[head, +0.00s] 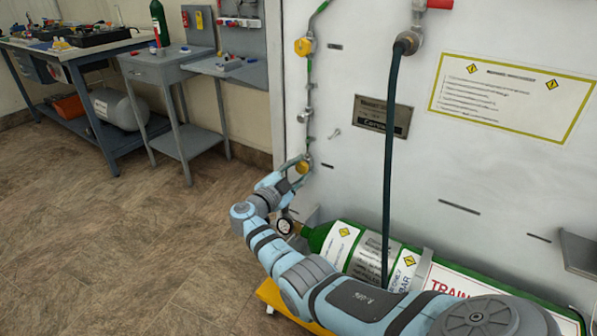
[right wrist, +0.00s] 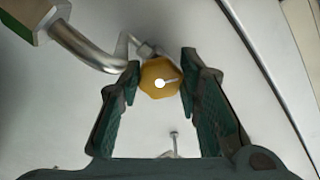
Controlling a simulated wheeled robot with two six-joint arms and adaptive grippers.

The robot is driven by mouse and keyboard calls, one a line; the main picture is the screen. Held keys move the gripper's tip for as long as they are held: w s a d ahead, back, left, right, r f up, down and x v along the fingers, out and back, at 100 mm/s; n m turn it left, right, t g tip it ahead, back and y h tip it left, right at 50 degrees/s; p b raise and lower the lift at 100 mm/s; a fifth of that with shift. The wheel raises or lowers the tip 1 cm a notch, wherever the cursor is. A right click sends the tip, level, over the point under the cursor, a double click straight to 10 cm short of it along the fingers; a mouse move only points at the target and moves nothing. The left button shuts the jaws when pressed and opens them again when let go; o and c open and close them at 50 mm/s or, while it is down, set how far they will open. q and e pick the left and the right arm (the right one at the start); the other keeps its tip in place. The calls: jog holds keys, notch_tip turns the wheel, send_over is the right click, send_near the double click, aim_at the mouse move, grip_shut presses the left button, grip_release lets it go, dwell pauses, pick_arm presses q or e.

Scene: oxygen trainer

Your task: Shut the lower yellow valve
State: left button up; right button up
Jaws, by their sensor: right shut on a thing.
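The lower yellow valve (head: 302,167) is on the thin pipe low on the white panel in the head view. In the right wrist view the yellow valve knob (right wrist: 160,78) sits between the fingertips of my right gripper (right wrist: 160,76). My right gripper (head: 291,172) is shut on the knob, with one finger on each side of it. An upper yellow valve (head: 304,46) is higher on the same pipe, clear of the gripper. My left gripper is not in view.
A green cylinder (head: 314,238) lies below the valve, with a round gauge (head: 285,226) at its end. A dark hose (head: 389,160) hangs down the panel (head: 345,75). A grey side table (head: 160,66) and a workbench (head: 60,62) stand at the left. The floor between is clear.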

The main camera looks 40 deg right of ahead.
jog(key=shift+f, duration=0.1)
dwell(0.3)
jog(key=o, duration=1.1)
jog(key=shift+o, duration=0.2)
jog(key=v, duration=1.2)
